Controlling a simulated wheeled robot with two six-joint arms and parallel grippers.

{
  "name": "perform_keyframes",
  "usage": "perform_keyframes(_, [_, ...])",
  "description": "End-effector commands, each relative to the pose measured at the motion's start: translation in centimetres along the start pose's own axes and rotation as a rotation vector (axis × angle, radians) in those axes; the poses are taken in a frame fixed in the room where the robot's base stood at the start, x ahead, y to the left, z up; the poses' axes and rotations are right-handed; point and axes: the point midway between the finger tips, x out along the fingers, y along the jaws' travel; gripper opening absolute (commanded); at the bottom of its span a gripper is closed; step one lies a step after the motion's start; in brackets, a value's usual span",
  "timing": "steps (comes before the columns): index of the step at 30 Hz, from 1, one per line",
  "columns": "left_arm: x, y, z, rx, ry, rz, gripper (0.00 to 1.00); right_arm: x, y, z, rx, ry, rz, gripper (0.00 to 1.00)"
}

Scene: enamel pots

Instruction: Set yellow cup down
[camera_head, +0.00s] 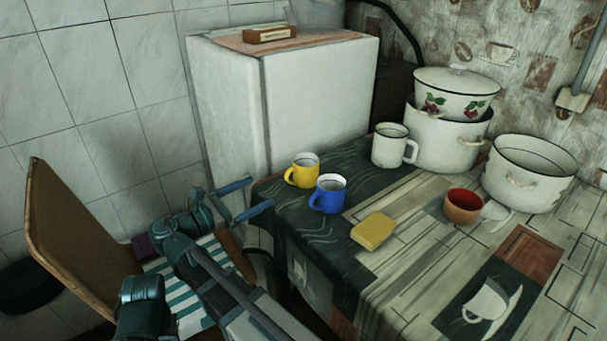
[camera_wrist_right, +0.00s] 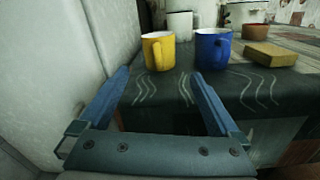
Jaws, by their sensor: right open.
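The yellow cup (camera_head: 306,172) stands upright on the dark part of the tablecloth (camera_head: 345,240), near the table's left edge. Its handle points left in the head view. In the right wrist view the yellow cup (camera_wrist_right: 158,52) is beyond the fingertips, ahead of the gap between them. My right gripper (camera_head: 262,193) is open and empty, just off the table's left edge and apart from the cup. Its two blue fingers also show spread in the right wrist view (camera_wrist_right: 160,74). My left gripper is not in view.
A blue cup (camera_head: 329,196) stands close right of the yellow one. A yellow sponge (camera_head: 373,231), red-brown cup (camera_head: 461,207), white mug (camera_head: 390,148) and enamel pots (camera_head: 440,138) are farther right. A white fridge (camera_head: 310,100) stands behind; a brown board (camera_head: 75,240) leans at left.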

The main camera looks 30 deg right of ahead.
Motion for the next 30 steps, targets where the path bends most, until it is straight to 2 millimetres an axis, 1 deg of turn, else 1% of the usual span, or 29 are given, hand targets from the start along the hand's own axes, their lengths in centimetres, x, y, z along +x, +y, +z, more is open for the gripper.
perform_keyframes(1, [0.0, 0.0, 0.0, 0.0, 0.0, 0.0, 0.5, 1.1, -0.2, 0.1, 0.0, 0.0, -0.005, 0.98])
perform_keyframes(3, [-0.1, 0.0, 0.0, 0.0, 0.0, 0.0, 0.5, 2.5, -0.1, 0.1, 0.001, 0.0, -0.005, 0.98])
perform_keyframes(6, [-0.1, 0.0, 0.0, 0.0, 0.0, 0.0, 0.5, 4.3, -0.1, 0.1, 0.001, 0.001, -0.004, 0.98])
perform_keyframes(9, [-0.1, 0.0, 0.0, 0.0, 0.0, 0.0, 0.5, 5.8, -0.1, 0.0, 0.001, 0.001, -0.003, 0.98])
perform_keyframes(14, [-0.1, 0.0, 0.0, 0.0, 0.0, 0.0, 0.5, 7.0, 0.0, 0.0, 0.001, 0.002, -0.001, 0.98])
perform_keyframes(20, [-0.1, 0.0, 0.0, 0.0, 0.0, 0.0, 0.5, 7.2, 0.0, 0.1, 0.002, 0.002, 0.0, 0.98])
perform_keyframes(23, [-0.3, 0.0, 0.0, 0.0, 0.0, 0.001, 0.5, 7.6, 0.1, 0.2, 0.002, 0.002, -0.001, 0.98])
perform_keyframes(26, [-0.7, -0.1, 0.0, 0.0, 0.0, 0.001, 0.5, 8.6, 0.2, 0.6, 0.002, 0.002, -0.003, 0.98])
perform_keyframes(30, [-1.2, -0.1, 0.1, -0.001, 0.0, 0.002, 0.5, 10.6, 0.5, 1.1, 0.002, 0.002, -0.004, 0.98])
